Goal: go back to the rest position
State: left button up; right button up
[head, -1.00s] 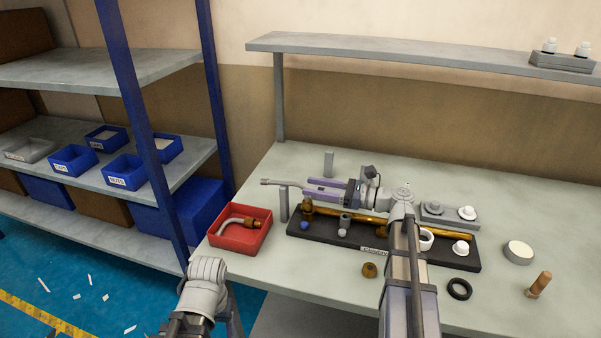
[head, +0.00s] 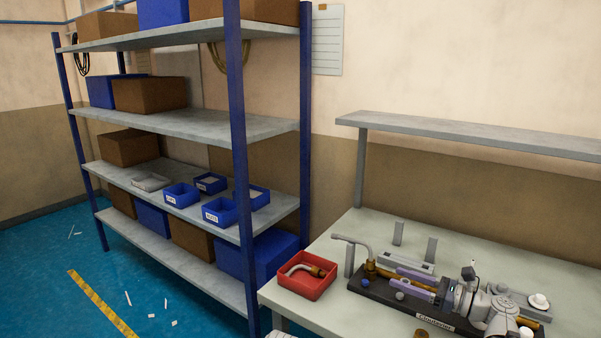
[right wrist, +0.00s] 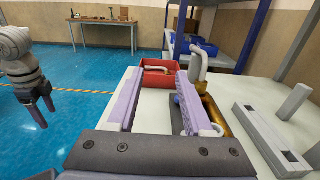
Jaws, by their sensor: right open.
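My right gripper (head: 392,278) is open and empty, with its lilac fingers pointing left over the dark labelled board (head: 436,322). In the right wrist view, its two fingers (right wrist: 158,82) stand wide apart with bare table between them. A brass pipe with a grey bent spout (head: 370,268) is on the board's left end. In the right wrist view this pipe (right wrist: 222,112) lies just outside the right finger; I cannot tell whether they touch. My left gripper (right wrist: 38,108) hangs at the left of the right wrist view, too small to read.
A red bin (head: 307,283) with a bent pipe sits at the table's left corner. Grey posts (head: 398,233) stand behind the board. A shelf rack (head: 185,125) with blue bins is at the left. An overhead shelf (head: 480,135) spans the table. Blue floor (head: 50,250) is open at left.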

jog(key=s+a+f+n+g+h+p, duration=0.1)
jog(key=a+f+n, duration=0.1)
jog(key=a, duration=0.2)
jog(key=s+a+f+n+g+p, duration=0.1)
jog(key=s+a+n+g, duration=0.1)
jog(key=a+n, duration=0.1)
jog(key=s+a+f+n+g+h+p, duration=0.1)
jog(key=a+f+n+g, duration=0.1)
jog(key=a, duration=0.3)
jog(key=shift+s+a+f+n+h, duration=0.15)
jog(key=shift+s+f+n+h, duration=0.15)
jog(key=shift+s+f, duration=0.1)
jog(key=s+a+f+n+g+h+p, duration=0.2)
jog(key=s+a+n+h+p, duration=0.1)
jog(key=s+n+h, duration=0.3)
jog(key=s+a+f+n+g+h+p, duration=0.3)
jog(key=s+n+h, duration=0.4)
jog(key=n, duration=0.8)
jog(key=s+a+p, duration=0.1)
jog(key=s+p, duration=0.1)
jog(key=s, duration=0.1)
jog(key=shift+a+h, duration=0.2)
jog(key=shift+h, duration=0.1)
pick_arm(q)
notch_tip(320, 180, up, 11)
jog(key=s, duration=0.1)
pick_arm(e)
jog(key=shift+d+f, duration=0.1)
jog(key=shift+f, duration=0.05)
